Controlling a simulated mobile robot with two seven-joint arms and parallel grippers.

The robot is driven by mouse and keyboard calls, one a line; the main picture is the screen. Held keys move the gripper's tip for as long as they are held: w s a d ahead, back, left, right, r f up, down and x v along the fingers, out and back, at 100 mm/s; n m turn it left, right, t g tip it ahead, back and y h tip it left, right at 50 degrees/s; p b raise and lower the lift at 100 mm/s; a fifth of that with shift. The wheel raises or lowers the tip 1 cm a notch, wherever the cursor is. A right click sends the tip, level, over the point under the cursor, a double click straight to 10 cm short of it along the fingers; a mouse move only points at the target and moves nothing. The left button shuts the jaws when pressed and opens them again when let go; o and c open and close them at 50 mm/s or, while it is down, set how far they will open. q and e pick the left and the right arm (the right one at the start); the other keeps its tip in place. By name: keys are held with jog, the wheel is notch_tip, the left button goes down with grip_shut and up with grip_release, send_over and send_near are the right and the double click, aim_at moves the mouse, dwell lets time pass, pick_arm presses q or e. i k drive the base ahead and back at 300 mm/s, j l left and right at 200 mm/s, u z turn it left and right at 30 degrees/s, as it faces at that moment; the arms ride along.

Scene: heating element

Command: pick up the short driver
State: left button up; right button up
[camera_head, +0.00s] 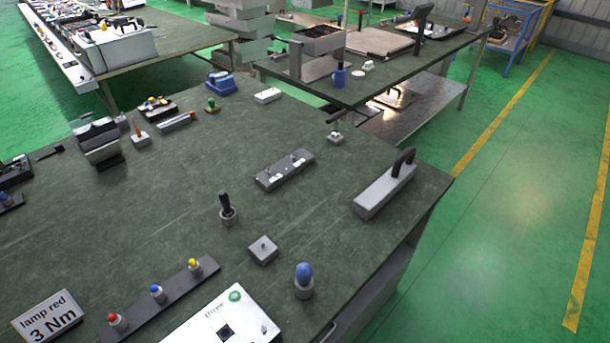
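Two upright tools stand in grey round holders on the near dark green table. One has a stubby blue rounded handle (304,272) near the table's front edge. The other has a slim black handle (226,203) and stands farther back and to the left. Neither is labelled, so I cannot tell for certain which is the short driver; the blue one looks stubbier. The lower part of each tool is hidden in its holder. Neither of my grippers is in view.
A grey handled box (385,192) stands right. The table's middle left is clear.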

aim_at(304, 273)
jog(key=u, duration=1)
jog(key=i+j+u, duration=0.1)
jog(key=u, duration=0.4)
jog(key=j+z, duration=0.5)
jog(key=i+l, duration=0.15)
jog(key=l, duration=0.25)
jog(key=i+l+z, duration=0.1)
jog(key=l, duration=0.35)
jog(key=i+l, duration=0.15)
jog(key=l, duration=0.25)
jog(key=z, duration=0.05)
